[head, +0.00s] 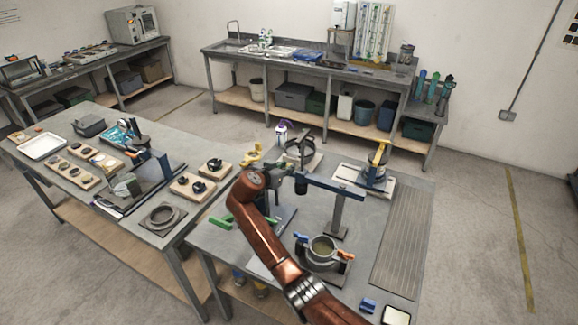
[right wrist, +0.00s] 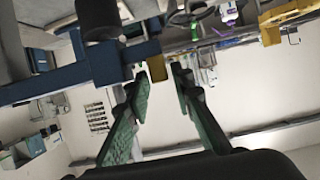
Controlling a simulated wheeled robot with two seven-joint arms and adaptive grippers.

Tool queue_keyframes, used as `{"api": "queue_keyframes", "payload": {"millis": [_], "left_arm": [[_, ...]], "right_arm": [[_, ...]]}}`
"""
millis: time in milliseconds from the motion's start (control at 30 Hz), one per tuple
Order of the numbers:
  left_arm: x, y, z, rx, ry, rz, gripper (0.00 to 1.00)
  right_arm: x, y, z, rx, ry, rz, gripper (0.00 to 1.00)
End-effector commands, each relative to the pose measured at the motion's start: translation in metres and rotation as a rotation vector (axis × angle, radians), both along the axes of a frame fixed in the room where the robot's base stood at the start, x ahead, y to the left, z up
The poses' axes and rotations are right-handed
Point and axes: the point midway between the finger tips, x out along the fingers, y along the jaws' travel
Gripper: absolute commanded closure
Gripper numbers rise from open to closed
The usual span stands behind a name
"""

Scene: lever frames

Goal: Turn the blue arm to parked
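The blue arm (head: 335,187) is a long flat bar on a grey post (head: 338,217) on the near table. In the right wrist view the blue arm (right wrist: 70,77) crosses the upper left, with a black cylinder (right wrist: 97,18) on it and a yellow tip piece. My right gripper (head: 293,172) is beside the bar's left end, partly hidden by my own copper arm. Its green-padded fingers (right wrist: 156,80) are apart with nothing clearly held; the yellow tip shows at the fingertips, contact unclear. My left gripper is not seen. No parked mark is readable.
Nearby stand a pot with blue and orange handles (head: 321,250), a yellow-handled fixture (head: 376,172), a round dark fixture (head: 299,152) and a green handle (head: 228,223). The ribbed mat (head: 403,245) at the right is clear. Another workbench (head: 110,205) stands left.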

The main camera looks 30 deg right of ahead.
Motion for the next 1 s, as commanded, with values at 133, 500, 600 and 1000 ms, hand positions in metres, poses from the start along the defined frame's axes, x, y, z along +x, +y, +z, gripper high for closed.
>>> {"api": "queue_keyframes", "payload": {"millis": [133, 500, 600, 1000], "left_arm": [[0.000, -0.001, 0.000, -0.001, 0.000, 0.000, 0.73], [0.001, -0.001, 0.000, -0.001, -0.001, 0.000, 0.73], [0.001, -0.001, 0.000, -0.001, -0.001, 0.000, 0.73], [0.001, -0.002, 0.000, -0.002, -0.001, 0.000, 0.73]], "right_arm": [[-0.017, 0.027, 0.012, 0.003, -0.002, 0.003, 0.78], [-0.046, 0.067, 0.034, 0.000, -0.002, 0.001, 0.78], [-0.048, 0.070, 0.036, -0.001, -0.001, 0.001, 0.78], [-0.048, 0.070, 0.036, -0.001, -0.001, 0.000, 0.78]]}}
